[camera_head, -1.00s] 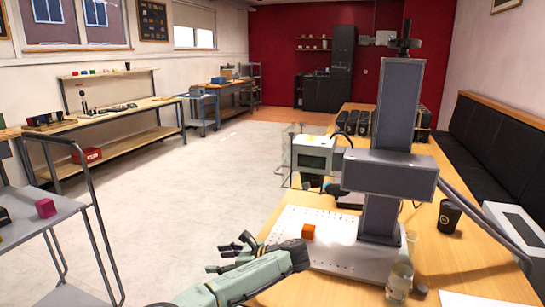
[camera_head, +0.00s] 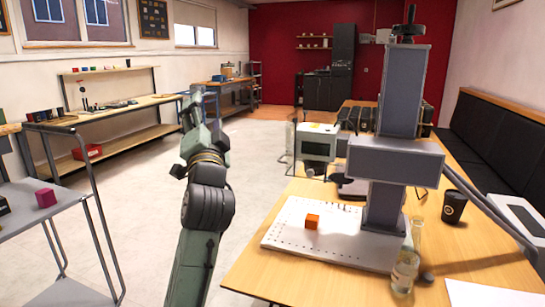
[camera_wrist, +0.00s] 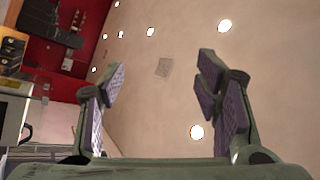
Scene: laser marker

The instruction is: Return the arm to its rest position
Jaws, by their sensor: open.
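My arm rises from the bottom middle of the head view, and my gripper (camera_head: 196,106) is raised, pointing up and away over the floor left of the wooden table. In the wrist view, my gripper (camera_wrist: 162,95) has its two fingers spread wide with nothing between them; the ceiling with its round lamps fills the space behind. An orange cube (camera_head: 312,221) sits on the white perforated base plate (camera_head: 290,240) of the laser marker (camera_head: 395,160). My gripper is apart from the cube and the machine.
A glass bottle (camera_head: 406,262) and a dark cup (camera_head: 453,207) stand on the wooden table (camera_head: 250,270) at right. A grey cart (camera_head: 75,207) with a magenta cube (camera_head: 45,198) is at left. Open floor lies between cart and table.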

